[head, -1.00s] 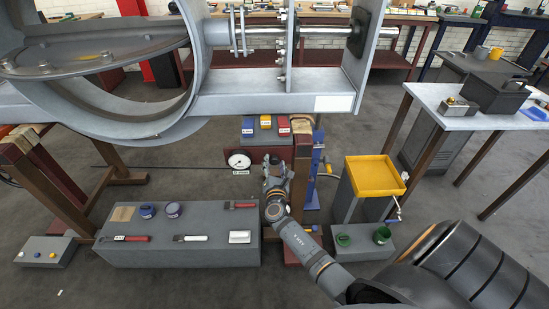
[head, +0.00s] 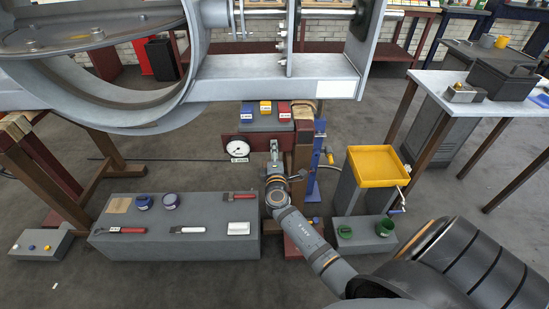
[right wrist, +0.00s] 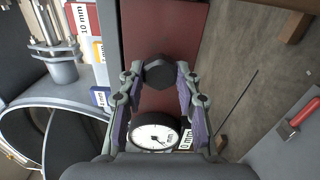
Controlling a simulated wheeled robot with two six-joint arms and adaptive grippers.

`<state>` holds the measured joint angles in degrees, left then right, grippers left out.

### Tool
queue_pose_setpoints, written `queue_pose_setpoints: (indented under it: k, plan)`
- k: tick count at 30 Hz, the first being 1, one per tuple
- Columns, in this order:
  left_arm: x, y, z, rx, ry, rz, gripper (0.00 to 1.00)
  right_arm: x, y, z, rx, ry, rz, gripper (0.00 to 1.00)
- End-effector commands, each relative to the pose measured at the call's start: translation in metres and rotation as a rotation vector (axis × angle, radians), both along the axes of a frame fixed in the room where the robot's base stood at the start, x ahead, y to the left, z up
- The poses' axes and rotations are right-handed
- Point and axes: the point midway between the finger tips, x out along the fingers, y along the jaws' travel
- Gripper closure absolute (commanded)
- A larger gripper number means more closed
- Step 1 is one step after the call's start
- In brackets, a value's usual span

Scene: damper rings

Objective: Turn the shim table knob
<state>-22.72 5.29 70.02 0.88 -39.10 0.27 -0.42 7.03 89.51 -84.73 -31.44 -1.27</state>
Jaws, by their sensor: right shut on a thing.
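The shim table knob (right wrist: 159,72) is dark and faceted, on a dark red panel (right wrist: 165,25). My right gripper (right wrist: 159,80) is shut on it, one finger on each side. In the head view my right gripper (head: 275,150) is at the right end of the red panel (head: 228,142), and hides the knob. A round white dial (head: 240,147) is left of the gripper on this panel, with a "0 mm" label below. The dial also shows below the knob in the right wrist view (right wrist: 155,136). My left gripper is not in view.
Blue (head: 246,109), yellow (head: 265,107) and red (head: 284,109) labelled shims lie above the panel. A grey bench (head: 180,245) with tools stands at front left, a yellow tray (head: 378,168) at right. A large metal ring structure (head: 275,82) hangs above.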

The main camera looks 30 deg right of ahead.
Motion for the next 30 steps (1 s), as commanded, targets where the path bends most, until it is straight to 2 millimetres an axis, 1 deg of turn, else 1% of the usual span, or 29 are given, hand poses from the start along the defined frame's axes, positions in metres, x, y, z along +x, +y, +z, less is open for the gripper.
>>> queue_pose_setpoints:
  k: [1, 2, 3, 6, 8, 19, 30]
  plan:
    - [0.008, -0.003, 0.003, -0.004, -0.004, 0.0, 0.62, 0.0, 0.0, -0.004, 0.028, -0.016, -0.001, 1.0]
    - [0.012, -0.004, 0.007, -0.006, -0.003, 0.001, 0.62, -0.001, 0.0, -0.004, 0.047, -0.027, -0.001, 1.0]
    - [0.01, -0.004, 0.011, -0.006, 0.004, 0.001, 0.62, 0.0, 0.0, -0.001, 0.05, -0.028, -0.001, 0.63]
    - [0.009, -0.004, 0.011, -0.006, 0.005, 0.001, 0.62, -0.001, 0.0, 0.0, 0.047, -0.025, -0.001, 0.49]
    - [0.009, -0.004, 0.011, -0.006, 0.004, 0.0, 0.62, 0.0, 0.0, 0.0, 0.046, -0.025, -0.001, 0.42]
    - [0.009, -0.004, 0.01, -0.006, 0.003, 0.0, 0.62, -0.001, 0.001, 0.0, 0.043, -0.023, -0.001, 0.42]
    - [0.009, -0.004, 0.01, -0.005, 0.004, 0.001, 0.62, -0.013, 0.008, -0.001, 0.044, -0.024, 0.0, 0.42]
